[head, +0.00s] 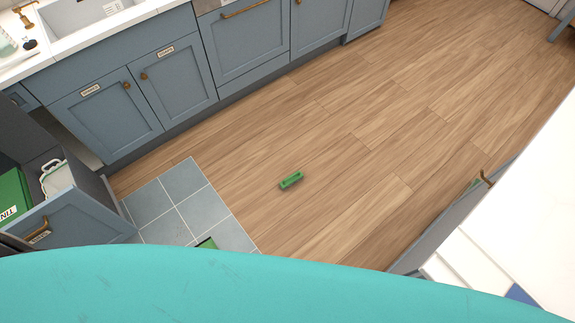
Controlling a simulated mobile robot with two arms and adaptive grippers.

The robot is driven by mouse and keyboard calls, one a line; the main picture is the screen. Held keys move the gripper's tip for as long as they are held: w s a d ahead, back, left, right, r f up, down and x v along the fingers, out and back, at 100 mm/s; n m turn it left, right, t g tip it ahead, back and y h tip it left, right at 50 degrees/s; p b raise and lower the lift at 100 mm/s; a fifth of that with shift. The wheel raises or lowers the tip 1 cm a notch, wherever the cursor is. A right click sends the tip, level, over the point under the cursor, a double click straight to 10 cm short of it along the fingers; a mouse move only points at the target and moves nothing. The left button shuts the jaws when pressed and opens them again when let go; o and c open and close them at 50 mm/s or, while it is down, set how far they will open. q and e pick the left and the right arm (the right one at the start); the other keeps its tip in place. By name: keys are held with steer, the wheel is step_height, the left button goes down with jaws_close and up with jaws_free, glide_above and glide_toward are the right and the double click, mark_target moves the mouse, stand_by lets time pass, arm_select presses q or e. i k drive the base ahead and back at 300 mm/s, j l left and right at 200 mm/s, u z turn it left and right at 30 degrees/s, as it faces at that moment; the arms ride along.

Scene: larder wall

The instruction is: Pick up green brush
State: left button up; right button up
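A small green brush (291,180) lies on the wooden floor, near the middle of the head view, just right of a grey tiled patch. It is small in view and its bristles cannot be made out. Neither of my grippers shows in the head view. A large teal surface fills the bottom of the view and hides what is beneath it.
Grey tiles (165,202) lie left of the brush, with another green thing (207,243) partly hidden at their lower edge. An open drawer (82,215) juts out at left. Blue cabinets (180,80) line the back. Wooden floor (370,120) is clear.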

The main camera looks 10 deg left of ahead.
mark_target(297, 176)
steer(key=i+l+u, duration=0.1)
steer(key=i, duration=0.35)
steer(key=i+l+u, duration=0.15)
steer(key=i, duration=0.3)
steer(key=i+l+u, duration=0.1)
steer(key=i+l, duration=0.15)
steer(key=i, duration=0.15)
steer(key=i+l+u, duration=0.1)
steer(key=i+l, duration=0.2)
